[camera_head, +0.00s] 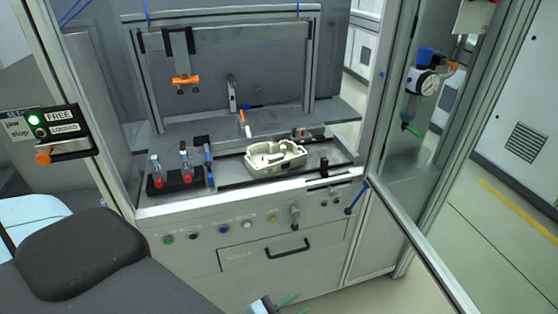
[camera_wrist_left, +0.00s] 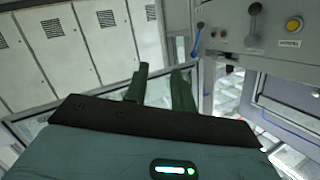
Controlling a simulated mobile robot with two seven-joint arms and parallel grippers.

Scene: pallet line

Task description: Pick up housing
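The housing (camera_head: 275,165) is a pale beige, open-topped shell. It sits on the station's work surface in the head view, right of the middle, and looks empty of any gripper. My left gripper (camera_head: 298,301) shows at the bottom edge of the head view, in front of the station and well below the work surface. In the left wrist view its two green fingers (camera_wrist_left: 160,75) stand apart with nothing between them. The housing is not in the left wrist view. My right gripper is in neither view.
A blue-handled lever (camera_head: 355,197) sticks out at the station's right front. A framed glass door (camera_head: 420,245) stands open at right. Buttons (camera_head: 221,229) line the front panel.

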